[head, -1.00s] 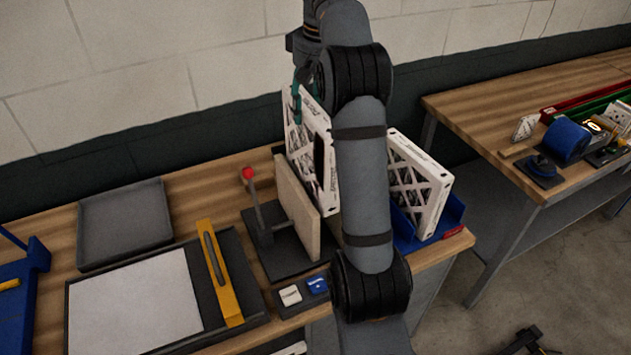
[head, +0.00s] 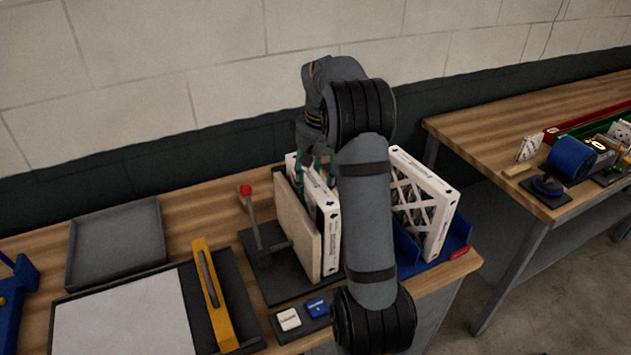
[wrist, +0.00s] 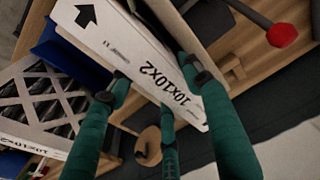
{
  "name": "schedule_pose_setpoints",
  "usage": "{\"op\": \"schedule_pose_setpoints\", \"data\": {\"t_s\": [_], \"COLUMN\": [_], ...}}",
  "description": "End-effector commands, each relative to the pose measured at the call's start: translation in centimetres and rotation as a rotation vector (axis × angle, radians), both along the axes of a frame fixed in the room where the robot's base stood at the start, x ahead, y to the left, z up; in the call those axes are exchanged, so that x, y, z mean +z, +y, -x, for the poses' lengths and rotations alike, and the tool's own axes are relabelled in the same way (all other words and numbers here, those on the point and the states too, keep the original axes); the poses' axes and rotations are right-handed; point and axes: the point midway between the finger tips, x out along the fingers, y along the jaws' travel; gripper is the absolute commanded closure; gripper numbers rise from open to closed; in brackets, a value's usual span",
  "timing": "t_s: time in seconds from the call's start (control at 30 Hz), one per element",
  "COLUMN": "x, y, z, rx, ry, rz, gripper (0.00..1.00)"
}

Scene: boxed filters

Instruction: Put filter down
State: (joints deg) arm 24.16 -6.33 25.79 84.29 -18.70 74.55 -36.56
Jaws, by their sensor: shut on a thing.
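A white boxed filter (head: 327,222) stands upright just right of a beige upright board (head: 298,228) on a dark press-like base (head: 262,262). My gripper (head: 317,172) is above the filter, with its teal fingers shut on the top part. In the wrist view my gripper (wrist: 160,85) straddles the same filter (wrist: 135,52), marked "10x10x2". The filter's lower edge appears close to the base, but I cannot tell whether it touches. My arm hides part of the area to its right.
A second filter (head: 425,205) leans in a blue bin (head: 458,238) at right. A lever with a red knob (head: 246,190) stands left of the board.

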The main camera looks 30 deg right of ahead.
Motion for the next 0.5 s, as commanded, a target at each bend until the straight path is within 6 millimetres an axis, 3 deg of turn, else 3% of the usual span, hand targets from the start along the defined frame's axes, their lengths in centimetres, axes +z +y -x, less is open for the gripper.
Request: {"op": "schedule_pose_setpoints", "data": {"t_s": [0.3,0.33,0.5], "x": [-0.43,-0.28,-0.25], "y": [-0.03,-0.03,-0.03], "z": [-0.01,-0.01,-0.01], "rx": [0.0,0.0,0.0], "ry": [-0.001,0.0,0.0], "rz": [0.0,0.0,0.0], "gripper": [0.99,0.49,0.39]}}
